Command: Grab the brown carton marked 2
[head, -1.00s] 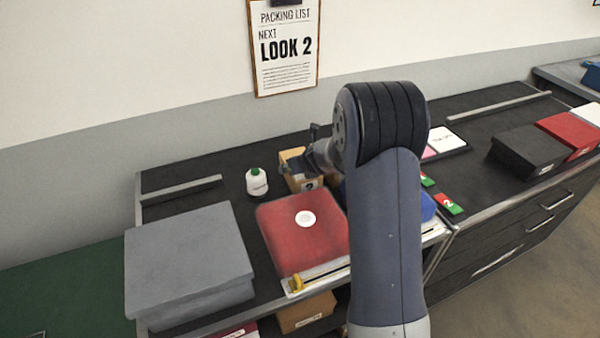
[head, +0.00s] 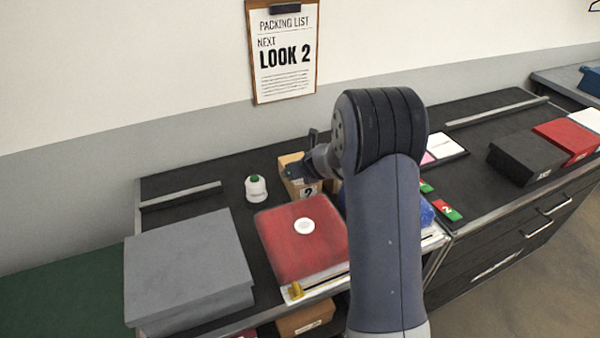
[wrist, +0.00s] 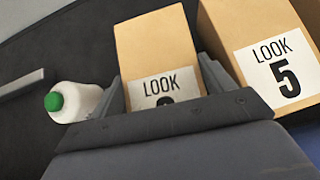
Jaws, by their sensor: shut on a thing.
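The brown carton marked 2 (head: 293,181) stands on the dark counter behind the red box, its "2" label facing front. In the wrist view the carton (wrist: 155,48) sits between the two fingers, and the lower part of its LOOK label is hidden by my gripper. My gripper (wrist: 163,88) is shut on this carton, one finger on each side. In the head view my gripper (head: 297,170) is at the carton's top, partly hidden by my own arm. A second brown carton marked LOOK 5 (wrist: 258,45) stands close on the right in the wrist view.
A white bottle with a green cap (head: 256,188) stands left of the carton; it also shows in the wrist view (wrist: 75,101). A red box (head: 300,240) with a white disc lies in front. A grey box (head: 188,262) is at left. A packing list (head: 284,50) hangs behind.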

